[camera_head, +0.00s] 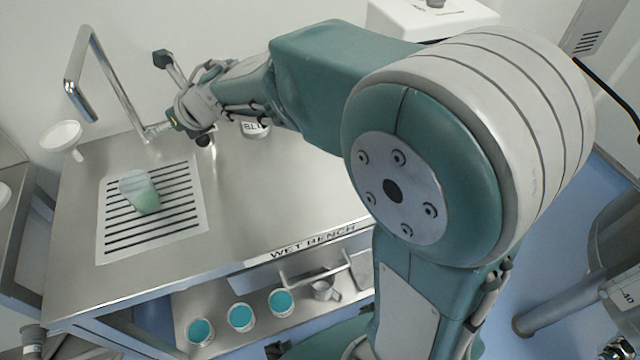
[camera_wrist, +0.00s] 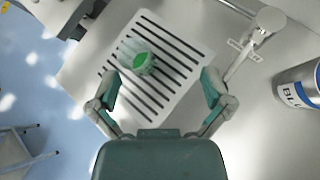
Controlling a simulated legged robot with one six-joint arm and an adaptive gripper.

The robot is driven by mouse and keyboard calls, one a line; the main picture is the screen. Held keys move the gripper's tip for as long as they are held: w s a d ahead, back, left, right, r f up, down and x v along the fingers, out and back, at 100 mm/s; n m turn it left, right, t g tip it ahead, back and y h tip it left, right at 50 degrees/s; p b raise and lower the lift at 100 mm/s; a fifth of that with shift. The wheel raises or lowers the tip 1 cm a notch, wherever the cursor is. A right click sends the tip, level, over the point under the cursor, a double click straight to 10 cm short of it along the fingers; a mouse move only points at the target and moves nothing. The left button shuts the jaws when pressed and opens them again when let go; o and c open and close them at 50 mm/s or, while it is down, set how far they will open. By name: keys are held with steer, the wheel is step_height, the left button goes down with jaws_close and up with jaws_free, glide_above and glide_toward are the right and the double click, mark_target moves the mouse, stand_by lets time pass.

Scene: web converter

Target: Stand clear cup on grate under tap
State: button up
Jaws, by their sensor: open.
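The clear cup (camera_head: 140,193), a translucent tumbler with green in its lower part, is on the slotted grate (camera_head: 187,222) and looks upright. In the wrist view the cup (camera_wrist: 135,52) sits on the dark slots of the grate (camera_wrist: 190,42), beyond my fingertips. My gripper (camera_head: 175,108) is raised above the bench, right of the grate; its fingers (camera_wrist: 162,85) are spread and empty, apart from the cup. The bent metal tap (camera_head: 88,60) rises behind the grate, partly near my gripper. In the wrist view I cannot clearly make out its spout.
A white funnel (camera_head: 61,135) is left of the tap. A labelled can (camera_head: 256,129), partly hidden by my arm, stands on the bench (camera_head: 270,200); it also shows in the wrist view (camera_wrist: 299,88). Teal-filled tubs (camera_head: 240,317) are on a lower shelf. The bench's front right is clear.

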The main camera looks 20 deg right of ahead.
steer(key=d+r+m+t+h, duration=0.5)
steer(key=d+r+m, duration=0.3)
steer(key=d+m, duration=0.5)
steer(key=s+d+m+h, duration=0.5)
steer(key=s+d+m, duration=0.35)
steer(key=m, duration=0.55)
steer(key=s+f+m+g, duration=0.3)
steer(key=s+f+m, duration=0.1)
steer(key=s+m, duration=0.4)
steer(key=s+d+f+m+g+y, duration=0.1)
steer(key=s+f+m+g, duration=0.2)
steer(key=s+m, duration=0.5)
steer(key=shift+s+d+f+g+y, duration=0.3)
steer(key=shift+s+f+g, duration=0.1)
steer(key=shift+s+f, duration=0.2)
steer(key=shift+s+a, duration=0.1)
steer(key=shift+a, duration=0.05)
